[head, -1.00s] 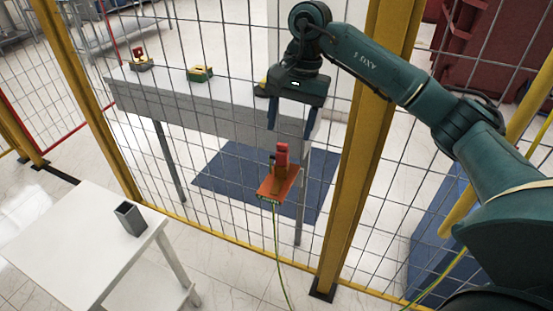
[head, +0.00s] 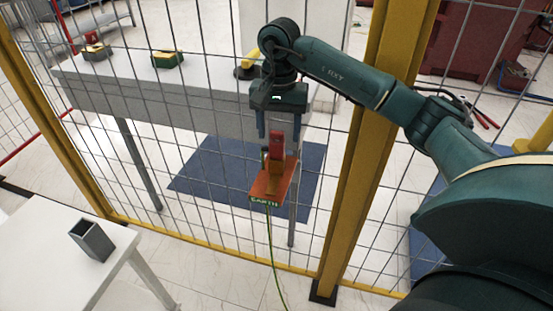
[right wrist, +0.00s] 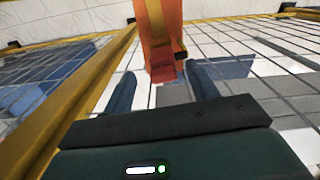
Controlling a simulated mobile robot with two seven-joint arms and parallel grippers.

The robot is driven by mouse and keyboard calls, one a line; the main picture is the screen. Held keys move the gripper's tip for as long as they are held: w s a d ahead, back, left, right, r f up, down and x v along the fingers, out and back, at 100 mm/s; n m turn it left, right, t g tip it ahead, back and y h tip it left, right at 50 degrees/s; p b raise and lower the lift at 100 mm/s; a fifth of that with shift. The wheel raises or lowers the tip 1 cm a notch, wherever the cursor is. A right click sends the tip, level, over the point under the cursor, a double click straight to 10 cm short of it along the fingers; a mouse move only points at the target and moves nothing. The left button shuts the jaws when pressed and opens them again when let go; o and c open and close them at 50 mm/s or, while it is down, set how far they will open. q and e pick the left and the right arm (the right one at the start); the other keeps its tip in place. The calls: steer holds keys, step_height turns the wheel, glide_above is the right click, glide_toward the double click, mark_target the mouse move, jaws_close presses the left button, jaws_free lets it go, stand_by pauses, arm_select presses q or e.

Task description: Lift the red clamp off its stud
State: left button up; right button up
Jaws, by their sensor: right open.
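The red clamp (head: 277,143) stands upright at the orange bracket (head: 272,184), which has a green EARTH label on its front edge. A green-yellow cable (head: 271,245) hangs below. My right gripper (head: 279,138) points down, open, with one finger on each side of the clamp's top in the head view. In the right wrist view the red clamp's end (right wrist: 163,72) lies between the two spread fingertips (right wrist: 161,76), with visible gaps. I cannot tell how deep it sits between them. The stud is not clearly visible. My left gripper is not in view.
A wire mesh fence (head: 215,190) with yellow posts (head: 365,150) stands around the bracket. A white table (head: 50,250) with a grey open box (head: 91,241) is at lower left.

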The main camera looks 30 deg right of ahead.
mark_target(274, 165)
steer(key=f, duration=0.5)
steer(key=shift+a+f, duration=0.25)
steer(key=shift+f, duration=0.1)
steer(key=c, duration=1.1)
